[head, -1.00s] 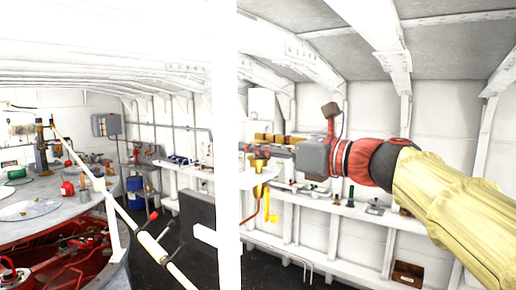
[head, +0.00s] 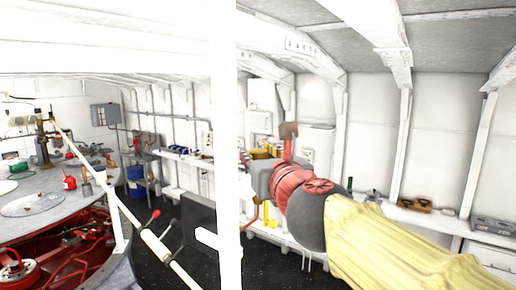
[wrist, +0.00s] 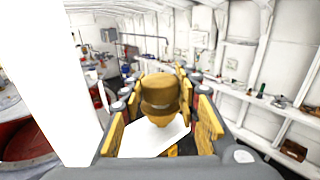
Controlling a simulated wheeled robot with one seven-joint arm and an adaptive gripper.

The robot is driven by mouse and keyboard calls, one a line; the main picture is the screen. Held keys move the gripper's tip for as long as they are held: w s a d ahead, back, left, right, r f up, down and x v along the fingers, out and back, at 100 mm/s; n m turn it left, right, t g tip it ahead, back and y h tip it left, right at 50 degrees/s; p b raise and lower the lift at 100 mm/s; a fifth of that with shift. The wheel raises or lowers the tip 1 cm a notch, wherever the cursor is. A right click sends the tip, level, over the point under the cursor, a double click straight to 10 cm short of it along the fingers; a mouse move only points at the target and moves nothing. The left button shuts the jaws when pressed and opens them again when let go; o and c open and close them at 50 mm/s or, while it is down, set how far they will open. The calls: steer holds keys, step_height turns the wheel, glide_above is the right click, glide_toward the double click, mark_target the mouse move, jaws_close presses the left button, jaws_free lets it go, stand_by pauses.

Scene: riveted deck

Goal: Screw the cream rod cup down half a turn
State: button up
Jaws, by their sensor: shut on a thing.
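A golden-brown, stepped round piece (wrist: 160,88), which I take to be the rod cup, stands between the yellow-padded fingers of my gripper (wrist: 160,105) in the wrist view. It looks brown rather than cream. The fingers are shut on it from both sides. What it screws onto is hidden below it; a pale flat surface (wrist: 150,138) shows beneath.
A thick white post (head: 228,120) stands close to my gripper; it also shows at the left in the wrist view (wrist: 70,90). A shelf with small items (head: 430,215) runs along the right wall. A round grey table (head: 35,205) is at left, above red machinery.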

steer(key=shift+r+m+h+p, duration=0.2)
steer(key=shift+m+h+p, duration=0.35)
steer(key=shift+h, duration=0.15)
steer(key=o, duration=1.2)
steer(key=shift+f, duration=0.1)
steer(key=shift+f, duration=0.1)
steer(key=shift+d+f+n+y+b, duration=0.1)
steer(key=shift+n+y+b, duration=0.55)
steer(key=shift+y+b, duration=0.3)
